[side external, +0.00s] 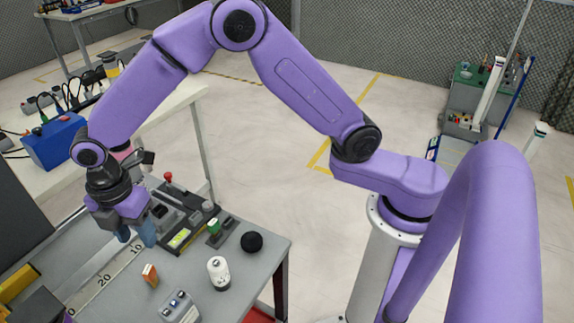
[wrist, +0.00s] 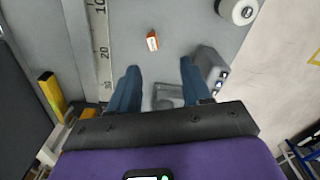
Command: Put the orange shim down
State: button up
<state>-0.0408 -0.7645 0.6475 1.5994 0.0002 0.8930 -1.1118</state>
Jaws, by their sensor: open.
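The orange shim (side external: 150,275) is a small orange block with a pale side, resting on the grey table beside the printed ruler strip. It also shows in the wrist view (wrist: 152,41), beyond the fingertips and between their lines. My gripper (side external: 136,236) is open and empty, with its blue fingers apart above the table. In the side view it is up and left of the shim. In the wrist view the two fingers (wrist: 158,72) stand wide apart and the shim is clear of both.
A grey device with a red knob (side external: 168,177) is behind my gripper. The ruler strip (side external: 104,280) lies flat at the left. Yellow parts (side external: 18,284) are at the left edge.

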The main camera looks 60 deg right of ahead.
jog(key=s+d+r+m, duration=0.4)
jog(key=s+d, duration=0.9)
jog(key=s+d+r+m, duration=0.4)
jog(key=s+d+m, duration=0.1)
jog(key=s+d, duration=0.7)
jog(key=shift+s+d, duration=0.4)
jog(key=shift+s, duration=0.3)
